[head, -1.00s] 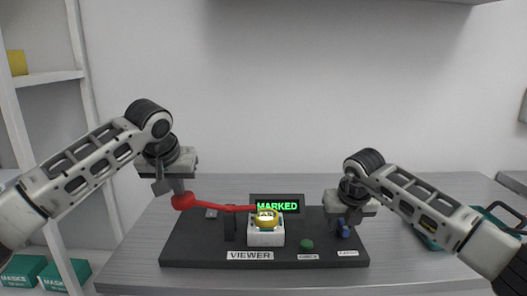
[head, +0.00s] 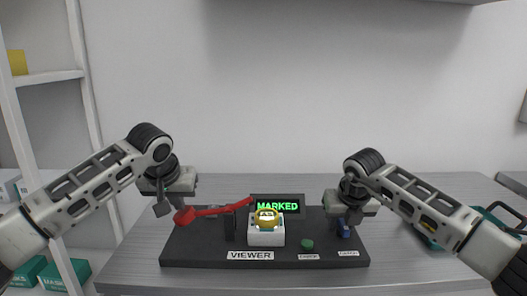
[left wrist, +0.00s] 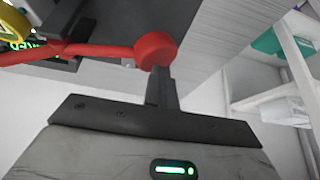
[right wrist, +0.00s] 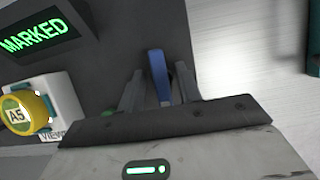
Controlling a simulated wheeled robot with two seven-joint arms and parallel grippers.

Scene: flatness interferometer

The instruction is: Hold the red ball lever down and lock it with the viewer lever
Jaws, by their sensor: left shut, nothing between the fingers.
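The red ball (head: 184,215) sits on the left end of a red lever (head: 225,207), which slopes down to the left. My left gripper (head: 172,204) is shut and empty, right above the ball; in the left wrist view its fingertips (left wrist: 159,72) meet or nearly meet the ball's edge. A blue lever (head: 344,231) stands at the right of the dark base. My right gripper (right wrist: 158,78) is open with its fingers on either side of the blue lever (right wrist: 160,76), gaps showing. Which lever is the viewer lever I cannot tell; the label under the blue one is unreadable.
The dark base (head: 200,247) carries a "MARKED" display (head: 278,207), a white block (head: 266,238) with a yellow A5 piece (head: 266,219), a green button (head: 307,243) and a "VIEWER" label (head: 250,256). A teal container (head: 424,234) stands right. Shelves are at left.

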